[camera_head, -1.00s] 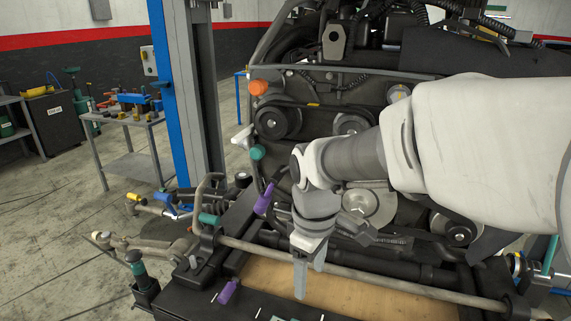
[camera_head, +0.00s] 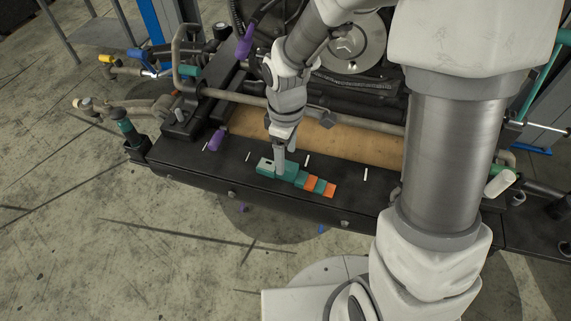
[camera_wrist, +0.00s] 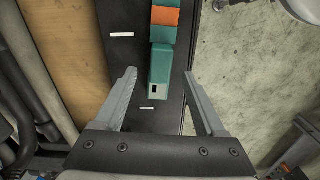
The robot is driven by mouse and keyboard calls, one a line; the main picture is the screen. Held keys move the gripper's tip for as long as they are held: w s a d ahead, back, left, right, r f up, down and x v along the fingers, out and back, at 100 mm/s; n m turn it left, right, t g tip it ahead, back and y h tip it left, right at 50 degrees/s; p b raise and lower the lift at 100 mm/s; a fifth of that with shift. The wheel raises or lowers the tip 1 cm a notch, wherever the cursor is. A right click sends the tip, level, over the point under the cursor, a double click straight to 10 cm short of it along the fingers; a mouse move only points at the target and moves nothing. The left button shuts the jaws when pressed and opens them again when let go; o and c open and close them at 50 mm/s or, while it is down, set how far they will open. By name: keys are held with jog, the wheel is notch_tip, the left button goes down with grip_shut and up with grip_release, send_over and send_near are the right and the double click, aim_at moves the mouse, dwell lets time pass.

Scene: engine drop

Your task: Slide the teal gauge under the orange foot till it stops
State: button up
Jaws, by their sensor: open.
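The teal gauge (camera_head: 264,166) lies on the black front ledge in the head view. It is a long block with teal and orange bands toward its right end. In the wrist view the gauge (camera_wrist: 160,65) has a small dark slot near its close end, and an orange band shows farther up. My gripper (camera_head: 279,170) points down at the gauge's left part. In the wrist view my gripper (camera_wrist: 159,77) is open, with one finger on each side of the gauge and visible gaps between. Contact cannot be told. I cannot make out a separate orange foot.
The black ledge (camera_head: 190,165) carries several short white marks. A wooden board (camera_head: 360,141) lies behind it, below the engine. A purple knob (camera_head: 216,140) stands left of the gauge. Concrete floor (camera_head: 100,260) is open in front of the ledge.

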aim_at(286, 164)
jog(key=shift+f, duration=2.6)
grip_shut()
